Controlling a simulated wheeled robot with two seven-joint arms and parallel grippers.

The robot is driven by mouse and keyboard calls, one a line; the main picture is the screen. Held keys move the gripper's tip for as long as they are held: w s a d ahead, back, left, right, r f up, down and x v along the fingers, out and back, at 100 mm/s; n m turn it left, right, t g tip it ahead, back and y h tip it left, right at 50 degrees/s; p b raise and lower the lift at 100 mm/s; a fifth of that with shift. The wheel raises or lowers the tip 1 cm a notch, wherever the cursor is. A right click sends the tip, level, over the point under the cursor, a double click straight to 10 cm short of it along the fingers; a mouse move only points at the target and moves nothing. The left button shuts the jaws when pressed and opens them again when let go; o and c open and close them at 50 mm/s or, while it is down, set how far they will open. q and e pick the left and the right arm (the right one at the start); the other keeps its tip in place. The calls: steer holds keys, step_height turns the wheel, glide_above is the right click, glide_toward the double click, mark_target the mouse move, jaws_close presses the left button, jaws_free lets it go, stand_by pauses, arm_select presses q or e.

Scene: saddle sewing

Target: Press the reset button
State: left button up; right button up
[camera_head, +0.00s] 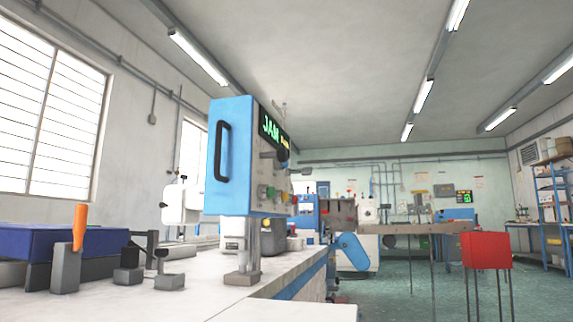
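A blue control box (229,155) stands on a grey post on the workbench, left of the middle of the view. Its side face has a black handle. Its narrow front, seen at a steep angle, carries a display (270,128) reading "JAM" in green, with smaller yellowish text beside it. Below the display are several small coloured buttons (271,193), green, yellow and red. Their labels cannot be read, so I cannot tell which is the reset button. Neither of my grippers is in view.
The pale workbench (205,296) runs along the left, holding a dark blue block (50,242), an orange-handled lever (79,228) and small grey fixtures. A red box on legs (486,250) stands at the right. Green floor is clear between bench and red box.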

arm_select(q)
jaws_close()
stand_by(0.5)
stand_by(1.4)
